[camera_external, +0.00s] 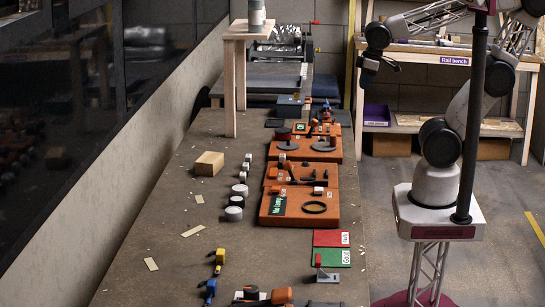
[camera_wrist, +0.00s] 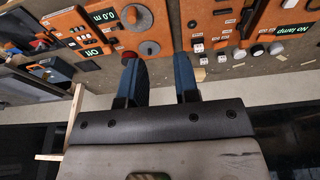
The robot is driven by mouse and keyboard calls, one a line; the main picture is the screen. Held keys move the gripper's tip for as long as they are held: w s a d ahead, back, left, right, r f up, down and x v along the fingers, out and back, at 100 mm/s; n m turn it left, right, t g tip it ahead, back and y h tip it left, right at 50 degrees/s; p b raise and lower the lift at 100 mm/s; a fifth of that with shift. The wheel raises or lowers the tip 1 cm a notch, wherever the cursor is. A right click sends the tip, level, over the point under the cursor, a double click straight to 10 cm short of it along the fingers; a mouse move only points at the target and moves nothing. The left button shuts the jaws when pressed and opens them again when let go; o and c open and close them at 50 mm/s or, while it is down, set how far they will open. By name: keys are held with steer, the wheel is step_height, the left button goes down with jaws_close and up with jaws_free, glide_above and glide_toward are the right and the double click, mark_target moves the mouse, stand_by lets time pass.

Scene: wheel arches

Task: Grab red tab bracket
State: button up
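A small grey bracket with an upright red tab (camera_external: 321,272) stands on the bench near the front right edge, just below the green plate in the external view. I take it to be the red tab bracket; I cannot make it out in the wrist view. My gripper (camera_wrist: 158,78) shows two blue-dark fingers spread apart with nothing between them. In the external view my gripper (camera_external: 369,72) hangs high at the upper right, beyond the bench's right edge and far from the bracket.
A red plate (camera_external: 331,238) and a green plate (camera_external: 331,257) lie beside the bracket. Orange fixtures (camera_external: 311,207) line the bench's right side. Yellow (camera_external: 218,259) and blue (camera_external: 208,289) tools lie at the front left. A wooden stand (camera_external: 236,80) rises at the back.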

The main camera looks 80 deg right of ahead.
steer(key=shift+o, duration=1.4)
steer(key=w+a+f+m+g+y, duration=0.1)
steer(key=w+a+f+m+y, duration=0.15)
steer(key=w+a, duration=0.7)
steer(key=w+a+f+m+g+y, duration=0.15)
steer(key=a+y, duration=0.25)
steer(key=a, duration=1.3)
steer(key=w+a+f+m+g+y, duration=0.1)
steer(key=w+a+f+m+y, duration=0.4)
steer(key=a, duration=0.8)
steer(key=a+f+m, duration=0.2)
steer(key=a+f, duration=0.3)
steer(key=a, duration=0.5)
steer(key=a+f+m+y, duration=0.1)
steer(key=a+f+m, duration=0.2)
steer(key=a, duration=0.7)
steer(key=a+f+m+y, duration=0.1)
steer(key=a+f+m, duration=0.2)
steer(key=a+f, duration=0.4)
steer(key=shift+s+a+f+t, duration=0.15)
steer(key=shift+a+t, duration=0.05)
steer(key=shift+a, duration=0.5)
steer(key=shift+s+a+f+t, duration=0.1)
steer(key=shift+s+a+t, duration=0.05)
steer(key=shift+a, duration=0.55)
steer(key=shift+s+a+f+m, duration=0.1)
steer(key=shift+a+f+m, duration=0.15)
steer(key=shift+m, duration=0.15)
